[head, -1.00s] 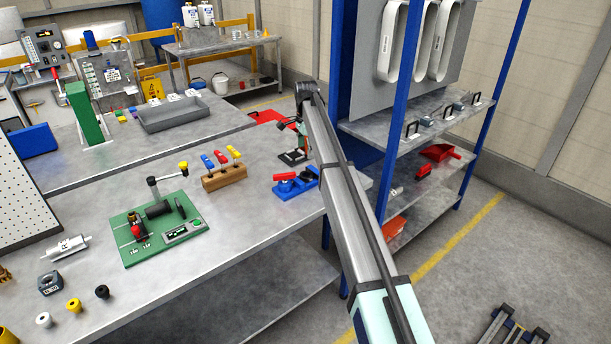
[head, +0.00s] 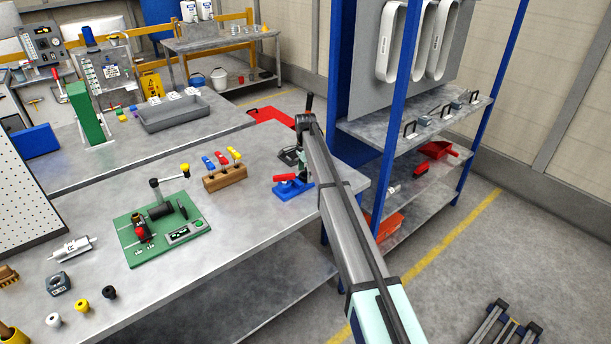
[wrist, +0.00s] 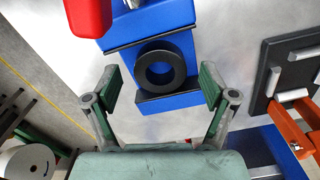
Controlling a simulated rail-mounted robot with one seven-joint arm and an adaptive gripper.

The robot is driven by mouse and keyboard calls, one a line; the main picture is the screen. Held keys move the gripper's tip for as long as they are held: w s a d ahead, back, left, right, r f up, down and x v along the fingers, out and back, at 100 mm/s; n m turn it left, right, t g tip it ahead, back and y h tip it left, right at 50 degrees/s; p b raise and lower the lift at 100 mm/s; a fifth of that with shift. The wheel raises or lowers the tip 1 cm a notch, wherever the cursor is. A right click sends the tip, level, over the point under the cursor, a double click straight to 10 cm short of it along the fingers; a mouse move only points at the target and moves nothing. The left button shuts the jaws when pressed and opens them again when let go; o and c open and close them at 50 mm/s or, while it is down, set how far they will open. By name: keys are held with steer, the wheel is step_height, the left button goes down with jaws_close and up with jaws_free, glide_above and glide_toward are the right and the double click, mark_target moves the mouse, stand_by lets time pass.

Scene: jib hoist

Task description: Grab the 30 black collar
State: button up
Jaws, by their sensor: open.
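No size mark is readable on the collar. Another small black collar (head: 109,292) lies at the bench's front left.
In the wrist view a red handle (wrist: 88,14) juts in at upper left, and a black plate with orange clamps (wrist: 272,92) is close on the right. In the head view a wooden block with coloured-handled tools (head: 225,178) stands left of the fixture. A blue-post shelf (head: 430,120) is close right.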

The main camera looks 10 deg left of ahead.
steer(key=c, duration=1.4)
steer(key=shift+c, duration=0.4)
steer(key=shift+r, duration=0.1)
